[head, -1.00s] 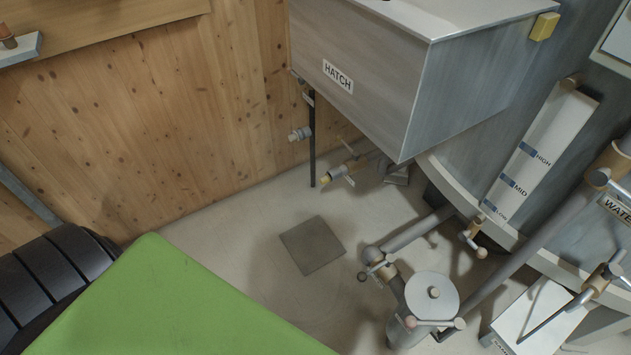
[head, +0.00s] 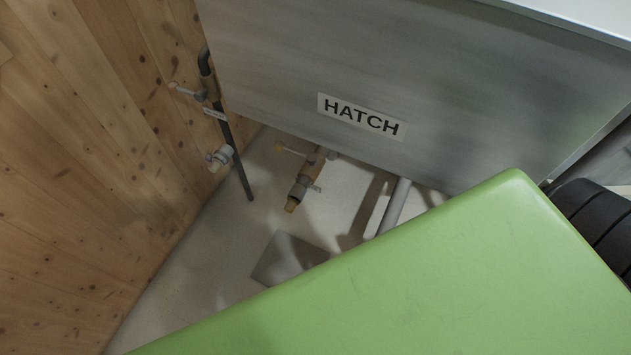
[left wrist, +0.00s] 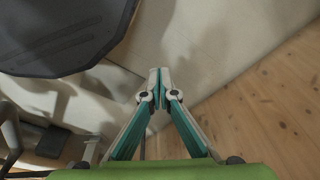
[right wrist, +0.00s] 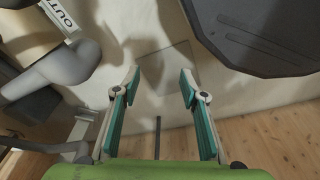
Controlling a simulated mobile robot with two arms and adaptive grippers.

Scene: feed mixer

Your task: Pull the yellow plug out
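Neither gripper shows in the head view. In the left wrist view my left gripper (left wrist: 159,76) has its fingertips together with nothing seen between them. In the right wrist view my right gripper (right wrist: 160,78) is open and empty, its fingers spread above the pale floor. I cannot make out the plug in either wrist view.
The hatch box (head: 420,80) overhangs the valve. A dark vertical pipe (head: 232,150) with a side fitting (head: 219,157) stands by the wooden wall (head: 90,150). A grey square plate (head: 288,258) lies on the floor. In the right wrist view, an OUT label (right wrist: 62,17) is near a grey pipe.

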